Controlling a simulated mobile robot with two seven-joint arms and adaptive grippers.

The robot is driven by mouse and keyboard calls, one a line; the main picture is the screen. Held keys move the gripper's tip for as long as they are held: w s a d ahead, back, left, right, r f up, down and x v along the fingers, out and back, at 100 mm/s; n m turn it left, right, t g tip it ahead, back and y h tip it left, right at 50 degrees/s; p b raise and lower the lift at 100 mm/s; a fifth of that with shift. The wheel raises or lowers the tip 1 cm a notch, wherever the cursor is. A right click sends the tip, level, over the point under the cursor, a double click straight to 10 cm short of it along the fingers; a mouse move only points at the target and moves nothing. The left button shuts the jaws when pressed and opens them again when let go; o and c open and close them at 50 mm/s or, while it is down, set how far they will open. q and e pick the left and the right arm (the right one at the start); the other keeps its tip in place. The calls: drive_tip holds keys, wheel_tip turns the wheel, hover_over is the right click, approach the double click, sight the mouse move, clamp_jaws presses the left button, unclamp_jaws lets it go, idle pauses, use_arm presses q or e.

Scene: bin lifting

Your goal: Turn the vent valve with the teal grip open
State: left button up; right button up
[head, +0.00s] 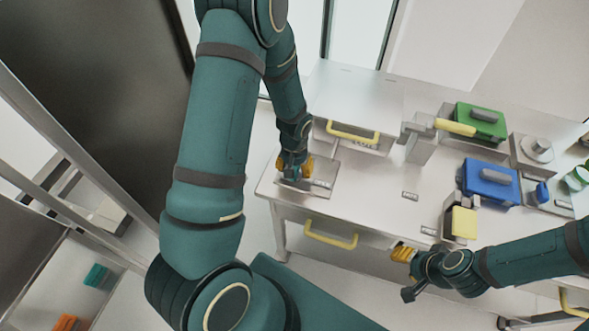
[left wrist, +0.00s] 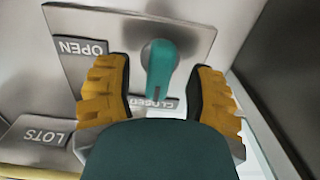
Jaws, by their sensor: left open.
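The vent valve's teal grip (left wrist: 160,62) shows in the left wrist view, in front of a grey metal plate (left wrist: 120,30). Its lower end points at the CLOSED label (left wrist: 150,102); the OPEN label (left wrist: 82,48) is to its left. My left gripper (left wrist: 160,95) is open, with one yellow finger on each side of the grip's lower end; I see no contact. In the head view my left gripper (head: 294,168) is over the plate (head: 322,178) at the table's left end and hides the grip. My right gripper (head: 402,256) is near the table's front edge; its jaw state is unclear.
A grey box with a yellow handle (head: 352,133) stands just behind the plate; its LOTS label (left wrist: 45,138) shows in the wrist view. A yellow lever (head: 455,127), a green box (head: 482,118) and a blue box (head: 490,182) stand to the right. The table's middle (head: 375,205) is mostly clear.

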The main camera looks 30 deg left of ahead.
use_arm(q)
drive_tip(key=shift+f, duration=0.55)
clamp_jaws()
